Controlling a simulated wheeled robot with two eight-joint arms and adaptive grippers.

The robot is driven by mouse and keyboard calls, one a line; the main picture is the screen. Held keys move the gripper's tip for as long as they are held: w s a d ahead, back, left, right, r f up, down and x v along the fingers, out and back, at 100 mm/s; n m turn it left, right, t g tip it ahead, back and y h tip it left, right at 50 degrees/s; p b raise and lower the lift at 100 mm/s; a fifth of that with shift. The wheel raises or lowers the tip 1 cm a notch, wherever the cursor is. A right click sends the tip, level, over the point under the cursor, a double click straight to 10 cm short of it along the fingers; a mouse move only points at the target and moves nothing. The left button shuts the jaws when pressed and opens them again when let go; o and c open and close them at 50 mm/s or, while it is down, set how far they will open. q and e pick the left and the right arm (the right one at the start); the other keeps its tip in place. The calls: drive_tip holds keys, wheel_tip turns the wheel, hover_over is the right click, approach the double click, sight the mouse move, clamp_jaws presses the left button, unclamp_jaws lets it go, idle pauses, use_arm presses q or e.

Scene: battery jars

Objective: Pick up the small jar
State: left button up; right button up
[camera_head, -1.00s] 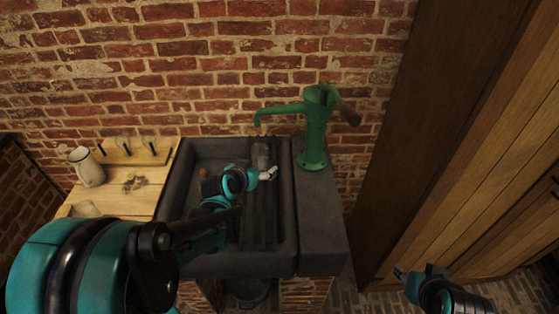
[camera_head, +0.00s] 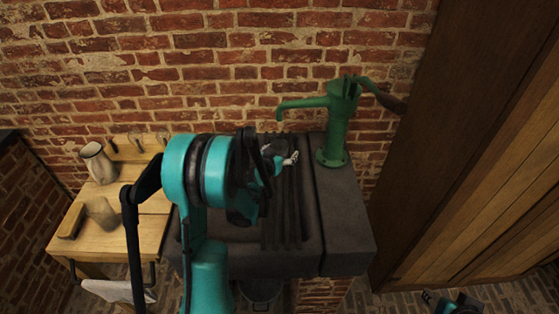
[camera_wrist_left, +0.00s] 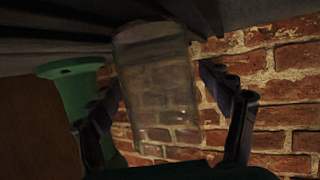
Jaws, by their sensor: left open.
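The small jar (camera_wrist_left: 155,90) is clear glass and shows in the left wrist view between the two fingers of my left gripper (camera_wrist_left: 160,78). The fingers are open, one on each side of it; I cannot tell whether they touch it. In the head view my left gripper (camera_head: 290,159) is at the back of the dark stone sink (camera_head: 308,235), over its ribbed part. My arm hides most of the jar there. My right gripper (camera_head: 428,297) is at the bottom right edge, far from the sink, too small and cut off to read.
A green hand pump (camera_head: 338,125) stands on the ledge right of the sink. A wooden worktop (camera_head: 140,228) at left holds a pale jug (camera_head: 98,162) and a translucent vessel (camera_head: 102,212). A brick wall (camera_head: 220,75) closes the back.

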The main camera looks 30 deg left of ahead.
use_arm(q)
drive_tip(key=shift+x, duration=0.95)
drive_tip(key=shift+s, duration=0.1)
drive_tip(key=shift+c, duration=0.2)
drive_tip(key=c, duration=1.5)
drive_tip(key=shift+o, duration=0.2)
drive_tip(key=shift+c, duration=0.8)
drive_tip(key=shift+r, duration=0.15)
